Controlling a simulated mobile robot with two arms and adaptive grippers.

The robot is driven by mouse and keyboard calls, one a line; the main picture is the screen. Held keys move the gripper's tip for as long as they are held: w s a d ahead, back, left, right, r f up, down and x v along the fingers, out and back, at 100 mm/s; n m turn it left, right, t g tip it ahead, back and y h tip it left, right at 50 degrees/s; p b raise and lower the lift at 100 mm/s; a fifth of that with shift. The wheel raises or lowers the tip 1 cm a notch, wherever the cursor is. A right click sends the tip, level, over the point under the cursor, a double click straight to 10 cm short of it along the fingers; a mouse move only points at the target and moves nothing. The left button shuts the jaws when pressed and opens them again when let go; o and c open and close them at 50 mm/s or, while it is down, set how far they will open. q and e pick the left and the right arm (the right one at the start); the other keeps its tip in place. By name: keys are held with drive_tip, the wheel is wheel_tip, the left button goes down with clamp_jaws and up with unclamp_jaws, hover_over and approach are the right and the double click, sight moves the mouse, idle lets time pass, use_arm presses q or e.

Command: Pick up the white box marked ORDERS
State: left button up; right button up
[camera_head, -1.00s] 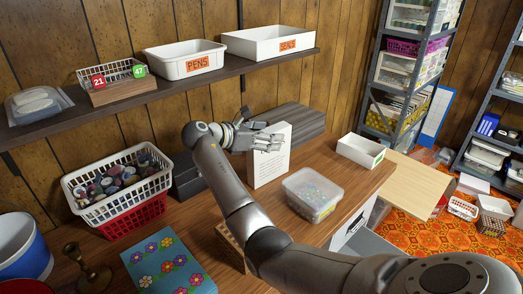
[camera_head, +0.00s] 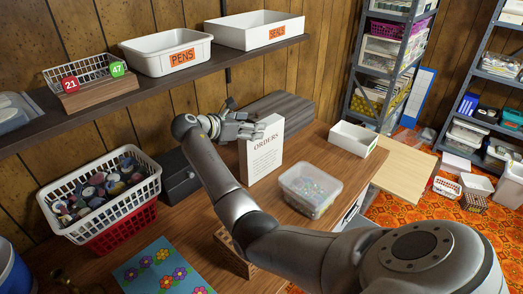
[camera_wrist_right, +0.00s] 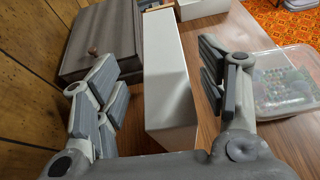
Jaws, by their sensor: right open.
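The white box marked ORDERS (camera_head: 264,155) stands upright on the wooden table, its printed face toward me. In the right wrist view the white box (camera_wrist_right: 168,85) lies between the two spread fingers, with gaps on both sides. My right gripper (camera_head: 238,127) is at the box's upper left edge in the head view, one finger overlapping its top corner. In the wrist view my right gripper (camera_wrist_right: 163,78) is open and holds nothing. The box's far side is hidden. My left gripper is not in view.
A clear tub (camera_head: 309,190) stands to the right of the box. A dark wooden case (camera_wrist_right: 104,38) is behind it. An open white tray (camera_head: 353,138) is further right. A basket of spools (camera_head: 100,200) stands left. A shelf with PENS bin (camera_head: 168,52) hangs above.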

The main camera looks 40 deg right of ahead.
drive_tip(key=x, duration=0.4)
drive_tip(key=shift+s, duration=0.2)
drive_tip(key=shift+d+f, duration=0.15)
drive_tip(key=shift+d, duration=0.2)
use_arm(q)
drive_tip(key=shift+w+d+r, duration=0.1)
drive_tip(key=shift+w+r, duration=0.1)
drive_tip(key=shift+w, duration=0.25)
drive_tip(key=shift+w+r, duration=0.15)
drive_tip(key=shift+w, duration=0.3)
use_arm(e)
drive_tip(key=shift+a, duration=0.1)
drive_tip(key=shift+c, duration=1.1)
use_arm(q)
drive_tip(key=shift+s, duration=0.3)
use_arm(e)
clamp_jaws()
